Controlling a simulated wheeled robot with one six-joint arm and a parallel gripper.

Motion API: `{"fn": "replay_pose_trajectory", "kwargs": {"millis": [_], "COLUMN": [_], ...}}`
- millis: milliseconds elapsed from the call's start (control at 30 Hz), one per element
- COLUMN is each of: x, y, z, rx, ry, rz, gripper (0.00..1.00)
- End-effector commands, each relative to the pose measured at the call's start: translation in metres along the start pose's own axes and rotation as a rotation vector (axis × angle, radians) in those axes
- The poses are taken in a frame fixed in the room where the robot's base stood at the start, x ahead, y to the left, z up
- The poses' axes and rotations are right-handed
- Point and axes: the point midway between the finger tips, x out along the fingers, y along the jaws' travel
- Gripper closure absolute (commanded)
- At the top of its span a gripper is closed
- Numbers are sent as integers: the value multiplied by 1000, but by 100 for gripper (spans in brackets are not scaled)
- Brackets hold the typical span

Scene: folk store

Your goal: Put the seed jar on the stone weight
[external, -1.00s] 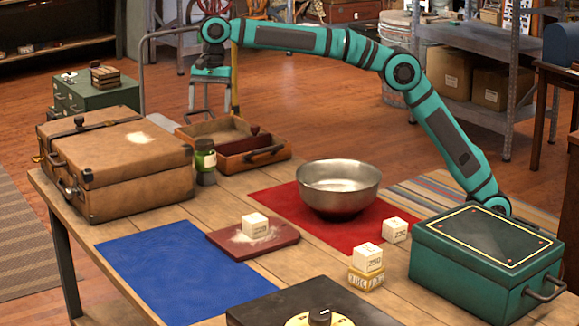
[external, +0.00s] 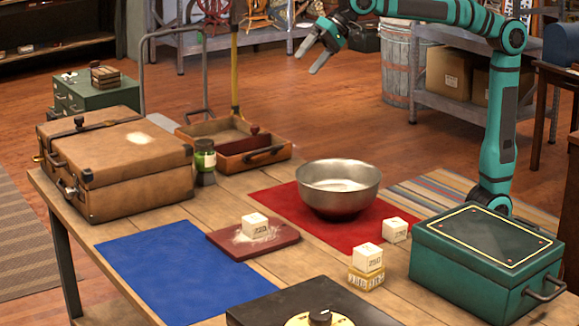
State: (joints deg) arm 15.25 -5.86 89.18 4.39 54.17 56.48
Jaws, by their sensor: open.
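A small jar with green contents and a dark lid (external: 205,154), which looks like the seed jar, stands upright at the table's back edge, right of the brown suitcase. Directly under it is a small dark grey block (external: 206,179), which looks like the stone weight. The jar appears to rest on the block; the exact contact is too small to make out. My gripper (external: 306,66) is open and empty, high up beyond the table, well above and to the right of the jar.
The brown suitcase (external: 110,165) stands close left of the jar, and a wooden tray (external: 245,160) is close right. A metal bowl (external: 338,188) sits on a red cloth (external: 275,208). Pale cubes and a green box (external: 487,250) are in front.

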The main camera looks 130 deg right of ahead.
Motion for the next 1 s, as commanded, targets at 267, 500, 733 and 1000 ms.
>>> {"fn": "replay_pose_trajectory", "kwargs": {"millis": [267,500,733,1000], "x": [-64,-109,-144,-173], "y": [32,71,118,181], "z": [61,110,154,201], "rx": [-278,-510,-725,-956], "ry": [88,188,306,469], "rz": [-157,-281,-391,-505], "gripper": [19,19,19,19]}}
